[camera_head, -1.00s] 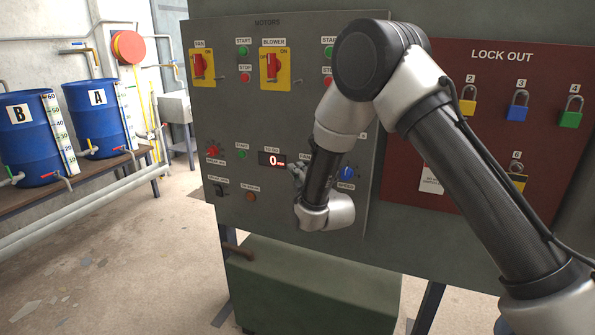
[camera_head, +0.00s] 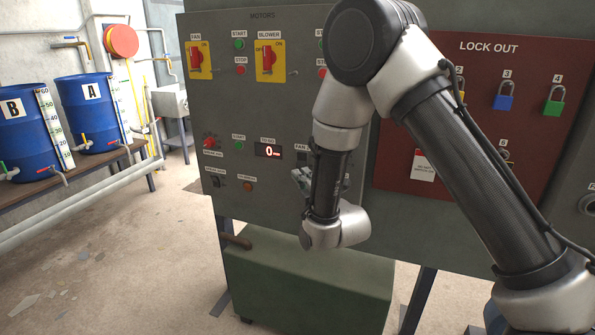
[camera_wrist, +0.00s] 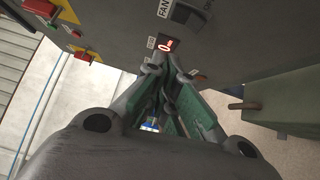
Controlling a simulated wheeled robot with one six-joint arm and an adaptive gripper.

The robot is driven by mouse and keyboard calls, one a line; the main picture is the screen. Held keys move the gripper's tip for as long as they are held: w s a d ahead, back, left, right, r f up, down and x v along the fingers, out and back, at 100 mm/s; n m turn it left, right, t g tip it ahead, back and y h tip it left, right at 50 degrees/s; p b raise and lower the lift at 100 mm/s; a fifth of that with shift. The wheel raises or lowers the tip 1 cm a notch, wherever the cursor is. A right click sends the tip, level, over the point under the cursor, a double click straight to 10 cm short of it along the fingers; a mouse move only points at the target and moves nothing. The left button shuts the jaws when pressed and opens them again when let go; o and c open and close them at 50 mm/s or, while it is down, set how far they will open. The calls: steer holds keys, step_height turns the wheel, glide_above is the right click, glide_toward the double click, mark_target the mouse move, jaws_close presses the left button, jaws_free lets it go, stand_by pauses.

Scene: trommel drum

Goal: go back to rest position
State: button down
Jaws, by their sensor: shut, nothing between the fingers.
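My gripper (camera_wrist: 168,75) shows in the wrist view with its fingers together and nothing between them. In the head view my gripper (camera_head: 300,178) is partly hidden behind my wrist. It is in front of the lower part of the grey motor panel (camera_head: 225,120), close to the digital display (camera_head: 268,151), which reads 0. The display also shows just beyond the fingertips in the wrist view (camera_wrist: 167,45). I cannot tell how far the fingers are from the panel.
The red lock out board (camera_head: 400,165) with padlocks is behind my arm at right. A green box (camera_head: 300,285) with a brown handle (camera_head: 236,241) stands below the panel. Blue barrels (camera_head: 85,110) stand on a shelf at left.

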steer(key=shift+s+d, duration=0.15)
steer(key=shift+s, duration=0.15)
steer(key=s+f+m+g+h, duration=0.1)
steer(key=s+f+m+g, duration=0.15)
steer(key=f, duration=0.25)
steer(key=s+d+f+m+g+h, duration=0.1)
steer(key=f+m+g, duration=0.15)
steer(key=f, duration=0.25)
steer(key=s+f+m+g+h, duration=0.1)
steer(key=s+f+m+g, duration=0.15)
steer(key=f, duration=0.25)
steer(key=s+d+m+g+h, duration=0.2)
steer(key=s+d+m+g, duration=0.15)
steer(key=s+d, duration=0.2)
steer(key=s+d+r+m+h, duration=0.1)
steer(key=s+d+r+m, duration=0.5)
steer(key=s+d+r, duration=0.5)
steer(key=s+d+r+m+g+h, duration=0.1)
steer(key=s+d+r+m, duration=0.5)
steer(key=s+d+r, duration=0.5)
steer(key=d+r, duration=0.7)
steer(key=shift+s+d+r+m+h, duration=0.2)
steer(key=shift+m+h, duration=0.1)
steer(key=shift+h, duration=0.1)
